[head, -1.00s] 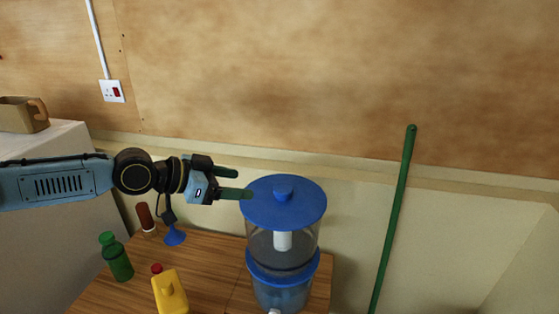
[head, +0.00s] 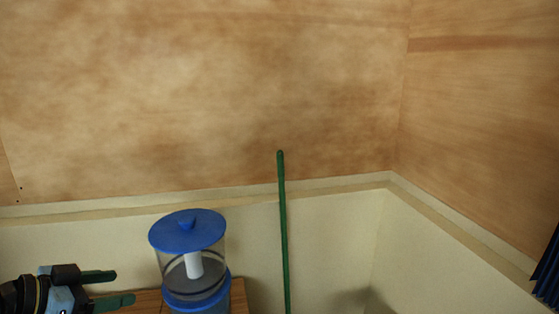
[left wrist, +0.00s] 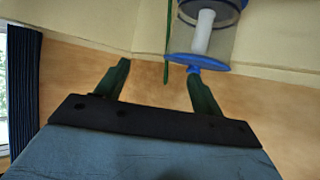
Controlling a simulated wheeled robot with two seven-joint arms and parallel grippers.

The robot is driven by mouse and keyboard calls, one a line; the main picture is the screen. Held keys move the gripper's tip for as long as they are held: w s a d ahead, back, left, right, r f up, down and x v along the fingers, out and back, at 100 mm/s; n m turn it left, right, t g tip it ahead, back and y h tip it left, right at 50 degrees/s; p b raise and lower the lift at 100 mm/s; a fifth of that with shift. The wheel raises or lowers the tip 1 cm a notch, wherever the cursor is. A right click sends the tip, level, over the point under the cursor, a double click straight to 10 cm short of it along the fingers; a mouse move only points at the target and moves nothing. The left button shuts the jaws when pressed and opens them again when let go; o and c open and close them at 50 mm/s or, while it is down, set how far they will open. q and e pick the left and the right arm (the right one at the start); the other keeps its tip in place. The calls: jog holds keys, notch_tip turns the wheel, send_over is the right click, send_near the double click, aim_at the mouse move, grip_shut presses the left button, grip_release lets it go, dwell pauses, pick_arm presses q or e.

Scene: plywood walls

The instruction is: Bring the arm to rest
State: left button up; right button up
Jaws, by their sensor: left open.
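My left gripper (head: 126,288) is at the lower left of the head view, with its two green fingers apart and nothing between them. It points right, toward the clear water dispenser with a blue lid (head: 188,232), and a gap shows between them. In the left wrist view the same open fingers (left wrist: 158,82) show, and the dispenser (left wrist: 222,38) appears upside down beyond them. My right gripper is not in view.
The dispenser stands on a wooden table (head: 148,300), mostly cut off below. A green pole (head: 283,230) stands upright to its right near the wall. A dark blue curtain (head: 548,270) is at the right edge. The wall space between is clear.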

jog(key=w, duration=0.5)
pick_arm(q)
jog(key=s+d+f+g+y, duration=0.1)
jog(key=s+d+f+g, duration=0.1)
jog(key=s+d+f, duration=0.4)
jog(key=s+d+f+g, duration=0.15)
jog(key=d+f, duration=0.25)
jog(key=f, duration=0.5)
jog(key=s+f+n+g+y, duration=0.2)
jog(key=s+f+n+y, duration=0.1)
jog(key=s, duration=0.4)
jog(key=s+f+n+g+y, duration=0.1)
jog(key=s+f+n+y, duration=0.2)
jog(key=s, duration=0.4)
notch_tip(320, 180, down, 29)
jog(key=s+g+b, duration=0.1)
jog(key=b, duration=0.4)
jog(key=s+a+f+b, duration=0.1)
jog(key=s+f+b, duration=0.1)
jog(key=s+f, duration=0.6)
jog(key=s+a+f+m+g+b, duration=0.1)
jog(key=s+a+f+b, duration=0.1)
jog(key=s+f, duration=0.7)
notch_tip(320, 180, down, 4)
jog(key=shift+a+r+b, duration=0.2)
jog(key=shift+b, duration=0.4)
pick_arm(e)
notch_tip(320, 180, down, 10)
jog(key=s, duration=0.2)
